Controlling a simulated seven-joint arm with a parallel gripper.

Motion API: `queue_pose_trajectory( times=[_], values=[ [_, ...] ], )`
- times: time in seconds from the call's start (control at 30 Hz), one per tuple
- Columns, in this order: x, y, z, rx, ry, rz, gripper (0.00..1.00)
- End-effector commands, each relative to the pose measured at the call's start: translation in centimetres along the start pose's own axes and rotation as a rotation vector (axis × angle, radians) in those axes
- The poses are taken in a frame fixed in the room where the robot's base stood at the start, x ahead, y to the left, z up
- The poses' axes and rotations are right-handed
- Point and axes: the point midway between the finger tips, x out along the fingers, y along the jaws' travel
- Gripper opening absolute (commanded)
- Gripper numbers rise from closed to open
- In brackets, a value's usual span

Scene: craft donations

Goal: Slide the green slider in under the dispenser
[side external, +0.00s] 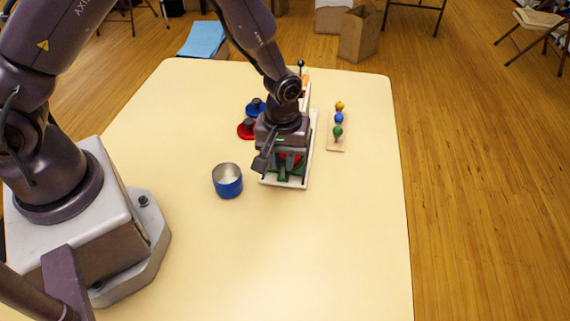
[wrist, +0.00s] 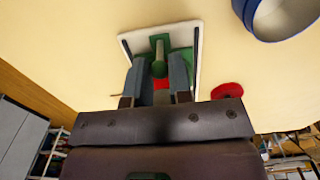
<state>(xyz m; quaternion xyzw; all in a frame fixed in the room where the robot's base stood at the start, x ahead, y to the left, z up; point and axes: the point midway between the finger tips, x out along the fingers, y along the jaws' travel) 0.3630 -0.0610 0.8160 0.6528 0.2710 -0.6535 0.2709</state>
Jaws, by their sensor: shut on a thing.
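The green slider (side external: 284,175) lies on a long white base (side external: 283,184), at the end nearer the camera. In the wrist view the green slider (wrist: 146,44) has an upright green knob between my fingers. My gripper (side external: 280,163) is shut on this knob, and it also shows in the wrist view (wrist: 158,62). The dispenser (side external: 305,98) stands on the same base behind my gripper, which hides most of it. A red piece (wrist: 161,84) shows low between the fingers in the wrist view. Whether it lies on the slider I cannot tell.
A wooden board with coloured balls (side external: 337,132) lies to the right. The table front is clear.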

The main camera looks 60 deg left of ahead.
Motion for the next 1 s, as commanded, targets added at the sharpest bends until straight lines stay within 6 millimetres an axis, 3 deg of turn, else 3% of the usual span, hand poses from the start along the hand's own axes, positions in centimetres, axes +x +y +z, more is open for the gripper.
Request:
queue_pose_trajectory(
  times=[1.0],
  values=[
    [0.0, 0.0, -7.3, -0.001, 0.002, 0.001, 0.01]
  ],
)
